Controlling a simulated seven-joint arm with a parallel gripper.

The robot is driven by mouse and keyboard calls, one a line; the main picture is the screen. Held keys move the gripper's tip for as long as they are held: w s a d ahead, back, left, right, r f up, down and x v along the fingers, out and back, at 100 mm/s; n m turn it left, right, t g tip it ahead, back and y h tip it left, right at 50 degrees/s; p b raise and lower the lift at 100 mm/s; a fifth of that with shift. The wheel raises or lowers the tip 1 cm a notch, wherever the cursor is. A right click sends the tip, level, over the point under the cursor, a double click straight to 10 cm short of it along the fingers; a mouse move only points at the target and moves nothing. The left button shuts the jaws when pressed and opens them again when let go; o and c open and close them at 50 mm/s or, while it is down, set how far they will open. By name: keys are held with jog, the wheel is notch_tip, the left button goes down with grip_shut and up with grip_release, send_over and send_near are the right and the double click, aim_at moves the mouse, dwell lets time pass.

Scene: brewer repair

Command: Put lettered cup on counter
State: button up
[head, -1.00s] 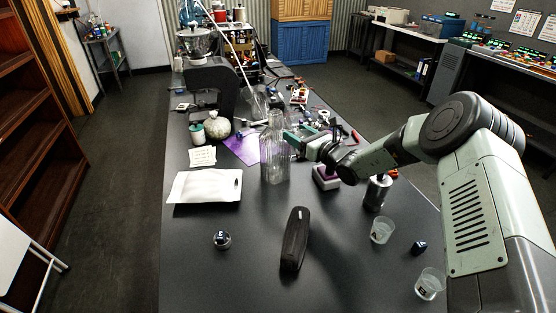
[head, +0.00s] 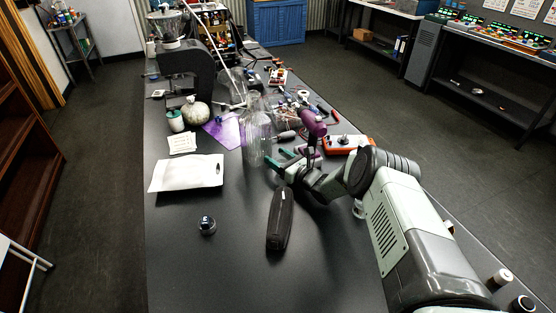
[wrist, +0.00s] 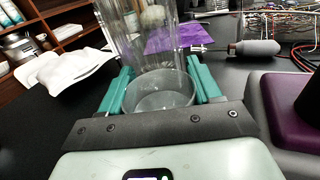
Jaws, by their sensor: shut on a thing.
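My gripper (head: 279,161) is low over the counter, just right of the tall clear bottle. In the wrist view, its teal fingers (wrist: 160,88) are shut around a clear glass cup (wrist: 160,93), one on each side. The cup looks upright and empty; I see no letter on it from here. Whether its base touches the counter cannot be told. In the head view the cup is hard to make out between the fingers. The dark counter (head: 190,265) is the long black tabletop.
The clear bottle (head: 257,135) stands close beyond the cup. A black oblong case (head: 280,220) lies in front of my gripper, with a small round object (head: 207,225) left of it. A white packet (head: 186,173) lies left. The front left counter is clear.

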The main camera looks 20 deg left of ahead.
jog(key=shift+f, duration=0.35)
jog(key=o, duration=1.1)
jog(key=shift+f, duration=0.1)
jog(key=shift+d, duration=0.15)
jog(key=shift+v, duration=1.05)
jog(key=r, duration=0.6)
jog(key=shift+s+d, duration=0.15)
jog(key=shift+d, duration=0.15)
jog(key=shift+r, duration=0.65)
